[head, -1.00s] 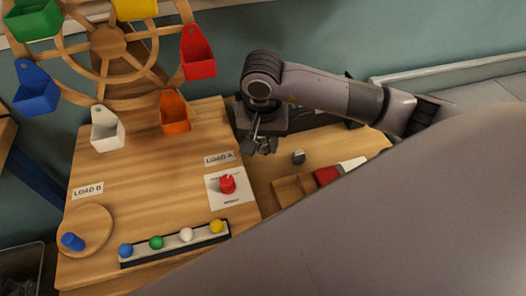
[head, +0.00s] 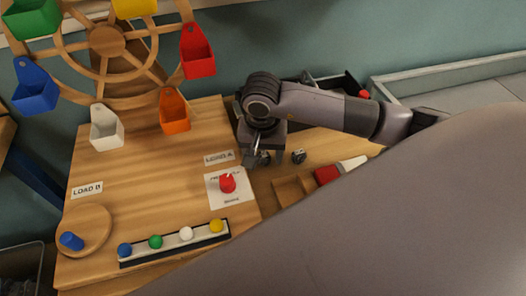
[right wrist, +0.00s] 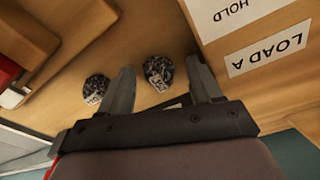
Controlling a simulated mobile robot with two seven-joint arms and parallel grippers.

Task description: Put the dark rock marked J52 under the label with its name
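Two dark speckled rocks lie on the wooden table. In the right wrist view one rock (right wrist: 158,73) shows between the fingertips of my right gripper (right wrist: 160,66), with gaps on both sides. The other rock (right wrist: 96,89) lies just outside the left finger. The markings on both are too small to read, so I cannot tell which is J52. In the head view one rock (head: 299,157) stands clear, right of my right gripper (head: 262,152), which points down and is open. No rock name label is readable. My left gripper is not in view.
A wooden tray (head: 285,196) with a red object (head: 326,175) lies in front of the rocks. A raised board holds the LOAD A label (head: 219,158), a red knob (head: 228,183) and a rack of coloured balls (head: 170,246). A model Ferris wheel (head: 107,42) stands behind.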

